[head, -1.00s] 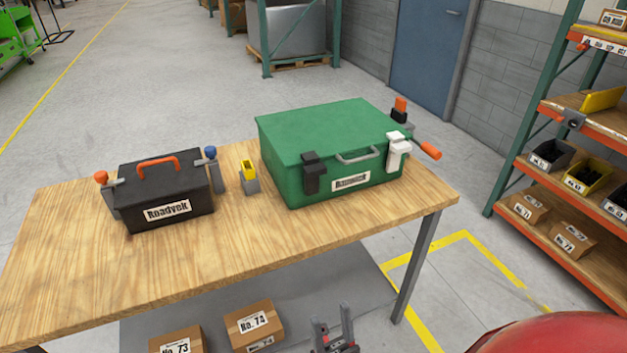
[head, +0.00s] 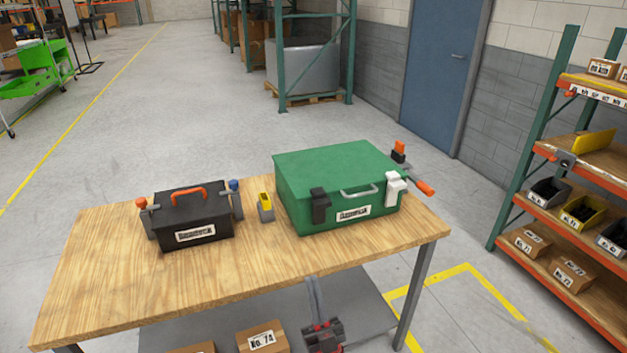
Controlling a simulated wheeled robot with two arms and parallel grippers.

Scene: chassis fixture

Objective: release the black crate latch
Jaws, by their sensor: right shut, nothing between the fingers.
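A green crate (head: 335,172) stands on the wooden table, its lid down. On its front face are a black latch (head: 320,207) at the left and a white latch (head: 394,190) at the right, with a grey handle (head: 360,191) between them. The black latch looks upright against the front. My right gripper (head: 312,282) is low in the picture, in front of the table's front edge and below the black latch, apart from it. Its fingers are together and empty, pointing up. My left gripper is not in view.
A black toolbox (head: 195,216) with an orange handle stands left on the table (head: 130,290). A yellow-and-grey piece (head: 266,207) stands between it and the crate. An orange-tipped lever (head: 424,187) sticks out right of the crate. The tabletop before the crate is clear.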

